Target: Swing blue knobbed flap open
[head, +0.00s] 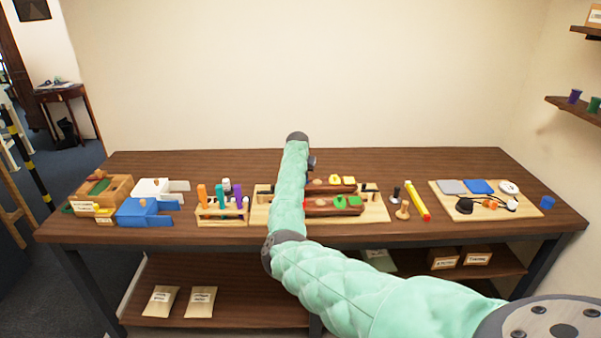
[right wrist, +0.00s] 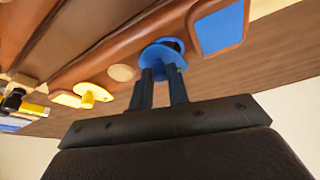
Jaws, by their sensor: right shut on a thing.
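In the head view my green-sleeved right arm reaches over the wooden board (head: 375,208) and hides the flap and the gripper. My left gripper is not in view.
A blue square panel (right wrist: 222,25), a tan disc (right wrist: 122,72) and a yellow knobbed piece (right wrist: 90,93) lie near the flap. A rack of coloured handles (head: 222,212) stands left of the board. A yellow stick (head: 417,200) and a tray (head: 525,206) are to the right.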

